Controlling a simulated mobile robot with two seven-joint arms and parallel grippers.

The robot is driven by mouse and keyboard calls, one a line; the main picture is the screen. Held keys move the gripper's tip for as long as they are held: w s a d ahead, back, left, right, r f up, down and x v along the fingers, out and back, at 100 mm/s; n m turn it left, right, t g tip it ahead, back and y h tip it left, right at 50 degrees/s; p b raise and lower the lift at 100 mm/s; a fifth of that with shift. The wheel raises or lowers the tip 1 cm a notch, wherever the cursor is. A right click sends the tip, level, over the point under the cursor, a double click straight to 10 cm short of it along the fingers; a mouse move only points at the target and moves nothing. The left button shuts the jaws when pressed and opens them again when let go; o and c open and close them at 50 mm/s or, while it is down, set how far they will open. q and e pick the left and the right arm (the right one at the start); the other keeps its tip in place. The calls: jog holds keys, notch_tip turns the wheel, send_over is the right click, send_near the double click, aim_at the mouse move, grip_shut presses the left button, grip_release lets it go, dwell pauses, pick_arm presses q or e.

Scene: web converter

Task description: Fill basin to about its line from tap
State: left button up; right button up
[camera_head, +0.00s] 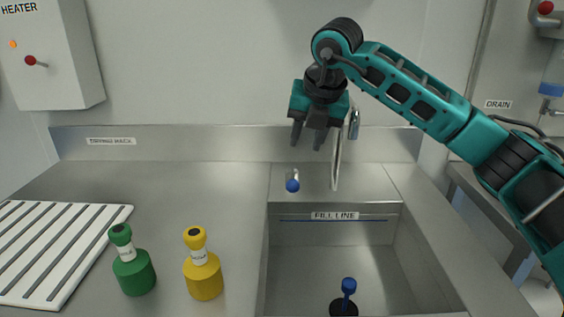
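The steel basin (288,262) is sunk in the counter at the lower middle. A FILL LINE label (335,215) and a thin blue line (300,221) mark its back wall. No water shows in it. A black plug with a blue handle (348,287) stands on the basin floor; whether it is seated in the drain I cannot tell. The tap spout (336,165) rises behind the basin, partly hidden by my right arm. A blue-ended tap lever (292,185) is left of it. My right gripper (307,141) is open and empty, above the lever beside the spout. My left gripper is out of view.
A green bottle (135,273) and a yellow bottle (203,277) stand left of the basin. A white slatted rack (55,250) lies at far left. A heater box (55,60) hangs on the wall. A DRAIN label (497,104) is at right.

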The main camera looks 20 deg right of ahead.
aim_at(293, 177)
jog(key=x, duration=1.2)
jog(key=shift+w+f, duration=0.2)
jog(key=shift+f, duration=0.1)
grip_shut()
dwell(1.0)
